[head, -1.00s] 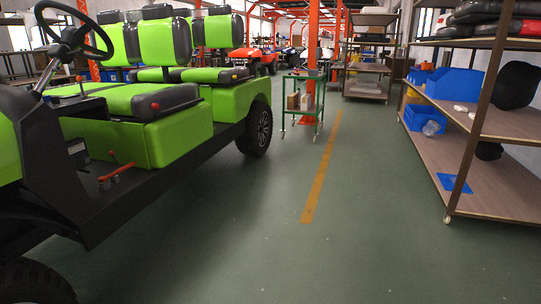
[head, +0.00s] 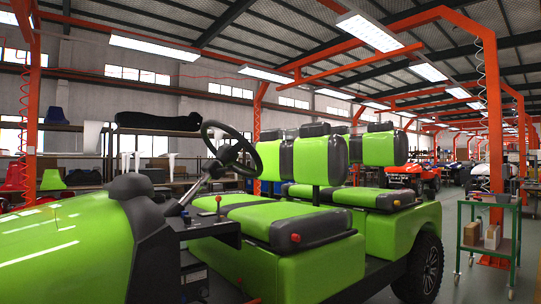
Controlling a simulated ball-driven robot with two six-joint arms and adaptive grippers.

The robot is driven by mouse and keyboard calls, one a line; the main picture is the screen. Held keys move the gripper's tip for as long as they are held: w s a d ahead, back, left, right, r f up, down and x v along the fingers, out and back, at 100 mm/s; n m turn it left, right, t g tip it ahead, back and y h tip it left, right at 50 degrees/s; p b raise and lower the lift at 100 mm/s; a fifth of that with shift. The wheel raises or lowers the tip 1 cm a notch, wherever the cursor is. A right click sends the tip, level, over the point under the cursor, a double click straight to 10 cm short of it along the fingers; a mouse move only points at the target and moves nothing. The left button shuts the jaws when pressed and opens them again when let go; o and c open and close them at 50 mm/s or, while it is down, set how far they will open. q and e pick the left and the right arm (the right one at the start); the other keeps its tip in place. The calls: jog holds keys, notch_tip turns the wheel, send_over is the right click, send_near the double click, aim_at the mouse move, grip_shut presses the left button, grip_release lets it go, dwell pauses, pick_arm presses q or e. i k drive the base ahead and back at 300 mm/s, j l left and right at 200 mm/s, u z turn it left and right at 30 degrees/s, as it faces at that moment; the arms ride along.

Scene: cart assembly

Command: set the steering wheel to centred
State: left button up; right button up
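The black steering wheel (head: 232,150) is on the green cart, left of the middle in the head view. It sits tilted on a column (head: 190,193) that rises from the black dashboard. Its rim and hub show, but I cannot tell from here whether it is centred. The cart's green and black front seat (head: 270,218) is to the right of the wheel, and the green hood (head: 65,250) is at the lower left. Neither of my grippers shows in this view.
A green trolley (head: 487,240) with boxes stands at the right, by an orange post (head: 496,130). Open floor (head: 448,225) shows between the cart's rear wheel (head: 420,268) and the trolley. Shelves (head: 75,128) line the back left.

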aim_at(228, 154)
jog(key=i+l+u, duration=0.15)
jog(key=i+u, duration=0.15)
jog(key=i+l, duration=0.25)
jog(key=l, duration=0.15)
jog(key=i+l, duration=0.25)
jog(key=l, duration=0.15)
jog(key=i+l, duration=0.25)
jog(key=l, duration=0.15)
